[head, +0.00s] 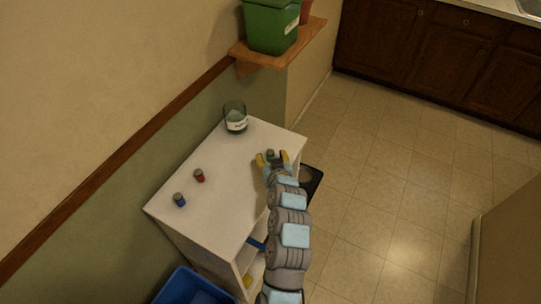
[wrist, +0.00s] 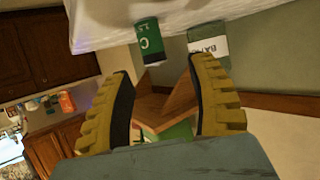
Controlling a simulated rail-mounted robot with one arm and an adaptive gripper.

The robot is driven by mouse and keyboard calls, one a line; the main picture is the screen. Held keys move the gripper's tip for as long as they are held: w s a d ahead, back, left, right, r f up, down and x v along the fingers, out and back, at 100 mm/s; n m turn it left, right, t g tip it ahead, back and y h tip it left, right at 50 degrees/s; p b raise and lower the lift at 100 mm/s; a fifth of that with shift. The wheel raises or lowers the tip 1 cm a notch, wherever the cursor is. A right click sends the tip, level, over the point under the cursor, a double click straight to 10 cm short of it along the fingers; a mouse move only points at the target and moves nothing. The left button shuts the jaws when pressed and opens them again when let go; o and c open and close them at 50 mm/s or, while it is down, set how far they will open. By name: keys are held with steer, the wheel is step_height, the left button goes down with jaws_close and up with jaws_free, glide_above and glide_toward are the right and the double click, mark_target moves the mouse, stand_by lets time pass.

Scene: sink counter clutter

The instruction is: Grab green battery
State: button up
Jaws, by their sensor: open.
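The green battery (wrist: 150,40) stands on the white cabinet top; the wrist view, which is upside down, shows it just beyond the fingertips and a little left of the middle of the gap. In the head view the small battery (head: 270,154) shows near the cabinet's right edge, by the yellow fingertips. My gripper (head: 273,156) is open and empty, with its two yellow fingers (wrist: 164,82) spread apart toward the battery. Neither finger is seen touching it in the wrist view.
A clear labelled jar (head: 235,117) stands at the cabinet's back, also in the wrist view (wrist: 208,42). A red battery (head: 199,175) and a blue battery (head: 180,199) stand to the left. A wooden wall shelf (head: 250,57) holds a green container (head: 271,26).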

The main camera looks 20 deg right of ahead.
mark_target(271, 152)
steer(key=shift+w+d+f, duration=0.35)
steer(key=shift+w+f, duration=0.05)
steer(key=shift+w, duration=0.3)
steer(key=shift+x, duration=1.3)
jaws_close()
